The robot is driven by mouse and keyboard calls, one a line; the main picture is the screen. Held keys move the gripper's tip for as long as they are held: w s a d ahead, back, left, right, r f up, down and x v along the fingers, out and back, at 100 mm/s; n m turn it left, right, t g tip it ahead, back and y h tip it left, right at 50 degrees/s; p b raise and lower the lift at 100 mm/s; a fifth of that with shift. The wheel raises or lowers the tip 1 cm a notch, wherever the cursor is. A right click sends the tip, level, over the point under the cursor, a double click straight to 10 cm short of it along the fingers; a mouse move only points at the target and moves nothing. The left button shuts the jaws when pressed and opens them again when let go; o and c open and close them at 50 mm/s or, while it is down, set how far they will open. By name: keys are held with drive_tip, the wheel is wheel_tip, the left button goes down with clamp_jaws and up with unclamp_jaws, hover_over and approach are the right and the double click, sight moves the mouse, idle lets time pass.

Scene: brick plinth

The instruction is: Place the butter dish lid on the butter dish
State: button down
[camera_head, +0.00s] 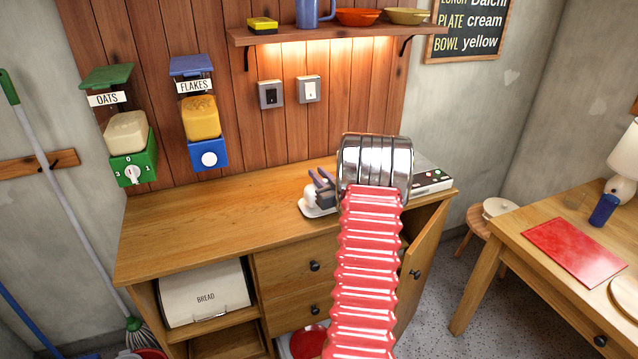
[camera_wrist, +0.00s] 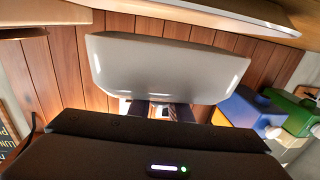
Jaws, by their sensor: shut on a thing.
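The pale rim of the dish (camera_wrist: 235,14) shows past the lid at the top of that view. Wall boards show between lid and dish there, so they look apart.
My ribbed red arm hides part of the sideboard (camera_head: 200,232). A grey box with buttons (camera_head: 432,180) lies right of my wrist. The oats (camera_head: 128,135) and flakes (camera_head: 201,120) dispensers hang on the left. A shelf (camera_head: 340,32) runs above. The sideboard top is clear to the left.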

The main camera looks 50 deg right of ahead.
drive_tip(key=shift+f, duration=1.35)
drive_tip(key=shift+f, duration=0.1)
drive_tip(key=c, duration=1.6)
unclamp_jaws()
drive_tip(key=shift+c, duration=0.2)
drive_tip(key=shift+s, duration=0.1)
drive_tip(key=v, duration=1.2)
